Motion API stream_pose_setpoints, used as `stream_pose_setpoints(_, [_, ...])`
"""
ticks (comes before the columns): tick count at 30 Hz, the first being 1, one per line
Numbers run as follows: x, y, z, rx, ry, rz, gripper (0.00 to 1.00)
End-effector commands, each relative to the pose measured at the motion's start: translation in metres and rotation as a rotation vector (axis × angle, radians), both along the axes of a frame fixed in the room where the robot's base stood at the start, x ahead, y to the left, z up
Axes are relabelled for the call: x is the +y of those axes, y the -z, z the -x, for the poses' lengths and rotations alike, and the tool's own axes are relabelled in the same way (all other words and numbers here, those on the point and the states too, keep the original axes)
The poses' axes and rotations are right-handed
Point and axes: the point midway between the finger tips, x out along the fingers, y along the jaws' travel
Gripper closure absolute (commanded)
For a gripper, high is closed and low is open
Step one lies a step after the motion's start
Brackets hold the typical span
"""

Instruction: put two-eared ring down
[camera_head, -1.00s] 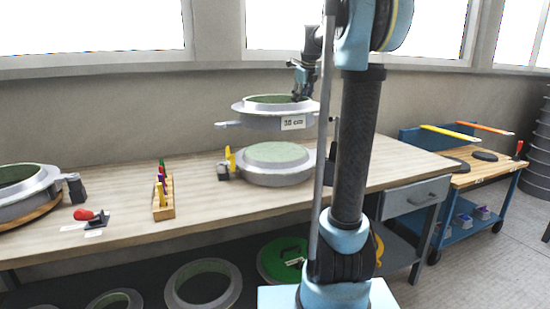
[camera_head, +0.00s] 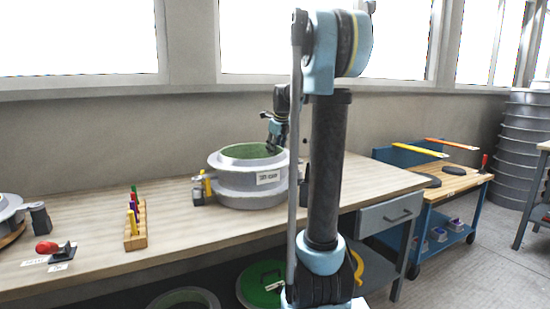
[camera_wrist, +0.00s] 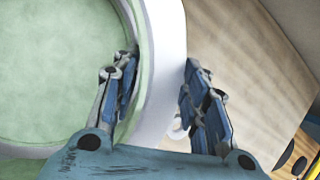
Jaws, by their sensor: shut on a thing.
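The two-eared ring (camera_head: 226,164) is a grey ring with a green inside and a white size label on its front. It sits down over the round grey mould (camera_head: 236,197) on the workbench, with no clear gap between them. Whether its full weight rests there I cannot tell. My gripper (camera_head: 273,146) is at the ring's right rim. In the wrist view my gripper (camera_wrist: 160,68) has one finger inside and one outside the ring's pale wall (camera_wrist: 166,40), shut on it. The ears are not clearly visible.
A yellow-handled clamp (camera_head: 205,186) stands left of the mould. A wooden rack of coloured tools (camera_head: 135,232) and a red-handled tool (camera_head: 52,249) are further left on the workbench (camera_head: 90,213). A blue cart (camera_head: 450,178) stands right. Bench around the rack is clear.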

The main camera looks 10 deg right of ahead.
Motion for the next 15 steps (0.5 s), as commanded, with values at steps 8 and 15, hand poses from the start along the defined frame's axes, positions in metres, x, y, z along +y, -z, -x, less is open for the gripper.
stream_pose_setpoints(8, [-0.001, 0.031, 0.0, 0.0, 0.001, 0.0, 1.0])
stream_pose_setpoints(15, [-0.001, 0.033, 0.0, 0.0, 0.001, 0.001, 0.55])
